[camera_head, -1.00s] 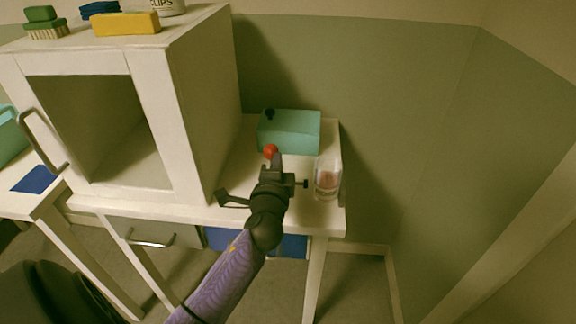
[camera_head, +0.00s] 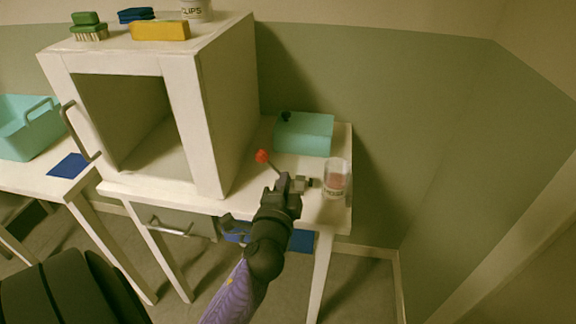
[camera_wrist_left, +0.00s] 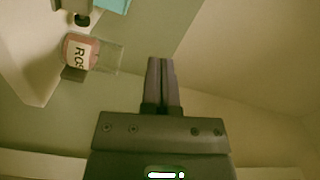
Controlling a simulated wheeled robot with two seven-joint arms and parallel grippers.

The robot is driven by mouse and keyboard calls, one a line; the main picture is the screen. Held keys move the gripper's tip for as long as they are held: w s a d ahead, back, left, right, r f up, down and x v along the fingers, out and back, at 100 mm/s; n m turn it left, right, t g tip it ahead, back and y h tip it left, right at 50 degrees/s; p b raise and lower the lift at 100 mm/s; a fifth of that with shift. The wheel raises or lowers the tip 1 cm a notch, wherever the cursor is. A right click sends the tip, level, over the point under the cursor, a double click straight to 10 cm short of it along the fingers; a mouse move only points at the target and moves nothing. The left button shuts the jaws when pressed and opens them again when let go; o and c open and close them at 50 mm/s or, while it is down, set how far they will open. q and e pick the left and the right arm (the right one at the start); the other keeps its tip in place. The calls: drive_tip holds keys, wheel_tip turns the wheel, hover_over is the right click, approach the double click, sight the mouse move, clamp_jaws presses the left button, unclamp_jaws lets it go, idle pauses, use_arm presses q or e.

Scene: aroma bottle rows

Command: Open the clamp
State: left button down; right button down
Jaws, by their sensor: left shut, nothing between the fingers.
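The clamp shows in the head view as a red knob (camera_head: 262,156) on a thin dark rod slanting down to the right, with a small metal body (camera_head: 303,184) on the right table. My left gripper (camera_head: 286,177) partly hides it; I cannot tell whether they touch. The red knob stands apart, up and left of the fingertips. In the left wrist view the shut, empty fingers (camera_wrist_left: 162,64) point up the picture, and the knob does not show between them. My right gripper is not in view.
A clear jar with pinkish contents (camera_head: 337,178) stands close right of the clamp; its label shows in the wrist view (camera_wrist_left: 82,52). A teal box (camera_head: 304,134) stands behind. A white open-fronted cabinet (camera_head: 210,120) rises on the left. A teal bin (camera_head: 30,128) stands further left.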

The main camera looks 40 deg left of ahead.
use_arm(q)
drive_tip(key=v, duration=0.4)
drive_tip(key=shift+s+d, duration=0.15)
drive_tip(key=shift+d, duration=0.05)
drive_tip(key=s+d+f+n+g+h, duration=0.1)
drive_tip(key=s+d+f+g+h, duration=0.15)
drive_tip(key=f, duration=0.65)
drive_tip(key=s+d+f+g+h, duration=0.2)
drive_tip(key=s+d+f, duration=0.1)
drive_tip(key=f, duration=0.7)
drive_tip(key=s+d+f+n+g+h, duration=0.1)
drive_tip(key=s+d+f+g+h, duration=0.2)
drive_tip(key=f, duration=0.6)
drive_tip(key=s+f+n+g, duration=0.2)
drive_tip(key=s+f+g, duration=0.2)
drive_tip(key=s, duration=0.9)
drive_tip(key=s+f+n+g+h, duration=0.1)
drive_tip(key=s+f+g, duration=0.3)
drive_tip(key=s, duration=0.9)
wheel_tip(320, 180, down, 4)
drive_tip(key=shift+s+d+r+n, duration=0.15)
drive_tip(key=shift+s+n, duration=0.2)
drive_tip(key=shift+n, duration=0.35)
